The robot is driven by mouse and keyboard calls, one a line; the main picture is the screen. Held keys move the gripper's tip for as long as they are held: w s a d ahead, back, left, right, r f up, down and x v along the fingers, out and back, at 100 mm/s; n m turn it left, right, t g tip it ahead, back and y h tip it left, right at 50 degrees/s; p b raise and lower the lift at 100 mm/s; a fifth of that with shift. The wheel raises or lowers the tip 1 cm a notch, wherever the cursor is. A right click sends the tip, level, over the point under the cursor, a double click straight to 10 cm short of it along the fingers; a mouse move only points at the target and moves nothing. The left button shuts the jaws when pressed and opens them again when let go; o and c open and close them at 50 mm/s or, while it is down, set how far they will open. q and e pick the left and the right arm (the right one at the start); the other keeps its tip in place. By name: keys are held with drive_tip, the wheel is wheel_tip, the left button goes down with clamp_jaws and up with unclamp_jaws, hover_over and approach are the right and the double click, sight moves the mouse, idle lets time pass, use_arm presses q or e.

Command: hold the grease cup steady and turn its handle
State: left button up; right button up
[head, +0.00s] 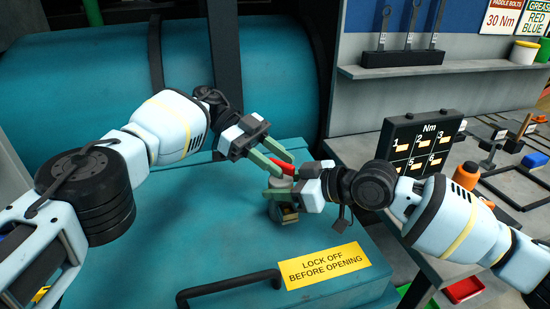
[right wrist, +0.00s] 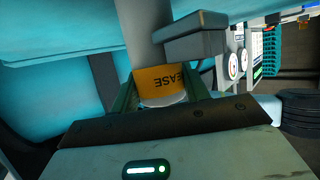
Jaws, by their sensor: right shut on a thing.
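The grease cup (head: 277,210) stands on the teal housing in the middle of the head view, with a red handle (head: 281,164) at its top. In the right wrist view its orange label (right wrist: 163,86) reads "EASE". My right gripper (head: 280,189) comes in from the right and is shut on the cup; its green fingers (right wrist: 165,95) lie on both sides of the label. My left gripper (head: 281,161) is above, with its green fingers apart and the red handle between their tips. Whether they touch the handle cannot be told.
The teal housing lid bears a yellow "LOCK OFF BEFORE OPENING" sign (head: 322,266) and a dark bar handle (head: 230,287). A large teal drum (head: 90,80) lies behind.

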sight(282, 163)
use_arm(q)
wheel_tip(282, 163, up, 10)
idle(0.5)
idle(0.3)
drive_tip(key=r+t+y, duration=0.1)
drive_tip(key=t+y, duration=0.1)
drive_tip(key=y, duration=0.2)
drive_tip(key=d+r+t+y, duration=0.1)
drive_tip(key=t+y, duration=0.1)
drive_tip(key=y, duration=0.2)
drive_tip(key=r+t+y, duration=0.1)
drive_tip(key=t+y, duration=0.1)
drive_tip(key=y, duration=0.1)
drive_tip(key=shift+s+d+t+y, duration=0.2)
drive_tip(key=shift+s+t+y, duration=0.15)
drive_tip(key=shift+t+y, duration=0.05)
drive_tip(key=shift+f, duration=0.1)
wheel_tip(282, 163, down, 12)
drive_tip(key=shift+r, duration=0.1)
